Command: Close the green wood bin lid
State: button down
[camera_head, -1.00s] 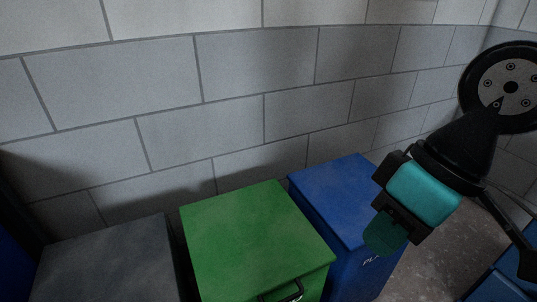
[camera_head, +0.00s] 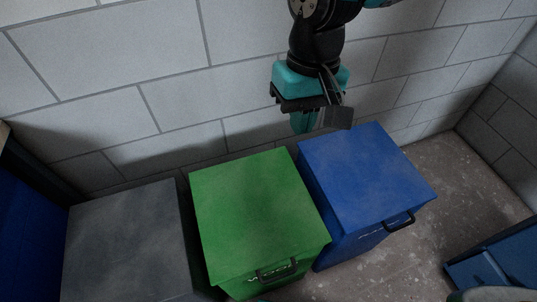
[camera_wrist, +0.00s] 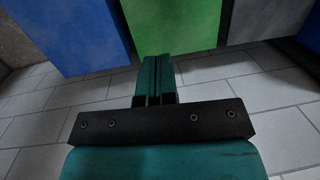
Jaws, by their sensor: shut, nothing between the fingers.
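The green bin (camera_head: 257,214) stands between a grey bin and a blue bin, with its flat lid down on its top. A dark handle (camera_head: 277,271) is on its front edge. My gripper (camera_head: 303,124) is above and behind the bins, near the wall, with its fingers shut together and empty. In the wrist view, my shut fingers (camera_wrist: 156,80) point toward the green lid (camera_wrist: 172,25). I see a gap between the fingertips and the lid in the head view.
The blue bin (camera_head: 365,175) stands close on the right and the grey bin (camera_head: 130,245) on the left. A block wall (camera_head: 180,105) runs behind them. Open floor (camera_head: 440,185) lies right of the blue bin. Another blue object (camera_head: 500,262) is at the lower right.

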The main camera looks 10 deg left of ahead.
jog(key=s+a+f+h+p, duration=0.1)
jog(key=a+p, duration=0.1)
jog(key=a, duration=0.4)
jog(key=s+d+f+p, duration=0.1)
jog(key=s+f+p, duration=0.3)
jog(key=f, duration=0.9)
jog(key=shift+d, duration=0.35)
